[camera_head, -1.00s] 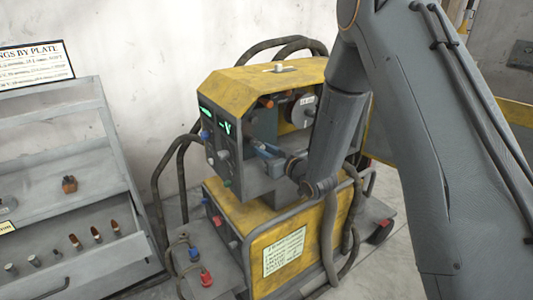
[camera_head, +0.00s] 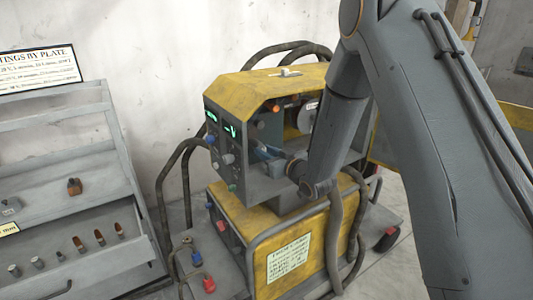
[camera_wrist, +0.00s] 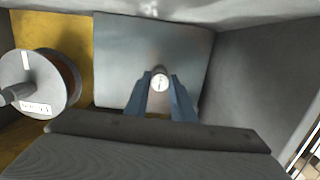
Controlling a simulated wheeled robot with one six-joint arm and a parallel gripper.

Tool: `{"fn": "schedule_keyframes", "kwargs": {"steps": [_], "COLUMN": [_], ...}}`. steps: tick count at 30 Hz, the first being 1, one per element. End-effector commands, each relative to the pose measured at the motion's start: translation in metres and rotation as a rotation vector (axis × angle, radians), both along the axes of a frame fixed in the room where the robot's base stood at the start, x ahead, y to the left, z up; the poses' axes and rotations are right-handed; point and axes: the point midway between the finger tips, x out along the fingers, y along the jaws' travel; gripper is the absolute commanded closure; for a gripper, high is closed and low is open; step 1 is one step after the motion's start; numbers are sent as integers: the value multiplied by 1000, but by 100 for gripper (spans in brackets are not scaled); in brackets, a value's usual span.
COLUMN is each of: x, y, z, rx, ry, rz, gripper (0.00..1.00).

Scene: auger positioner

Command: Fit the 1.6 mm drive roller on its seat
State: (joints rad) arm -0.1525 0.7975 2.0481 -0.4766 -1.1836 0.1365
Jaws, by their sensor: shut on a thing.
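My gripper (camera_wrist: 160,95) is inside the open side of the yellow and grey wire feeder (camera_head: 285,78). Its two blue fingers are shut on a small round roller (camera_wrist: 160,80), whose pale face with a dark mark shows between the fingertips. The mark is too small to read. In the wrist view the roller is in front of a grey metal plate (camera_wrist: 190,45). In the head view my arm hides part of the opening, and the roller cannot be made out. The seat is not seen; I cannot tell whether the roller touches it.
A wire spool (camera_wrist: 47,83) stands left of the gripper in the wrist view. A grey wall (camera_wrist: 250,75) is close on the right. Hoses (camera_head: 172,170) loop beside the feeder. A grey rack (camera_head: 75,270) at left holds several small copper and grey parts.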

Motion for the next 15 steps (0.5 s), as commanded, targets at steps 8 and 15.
{"fn": "schedule_keyframes", "kwargs": {"steps": [8,15], "x": [0,0], "y": [0,0], "z": [0,0], "rx": [1,0], "ry": [-1,0], "rz": [0,0], "gripper": [55,55]}}
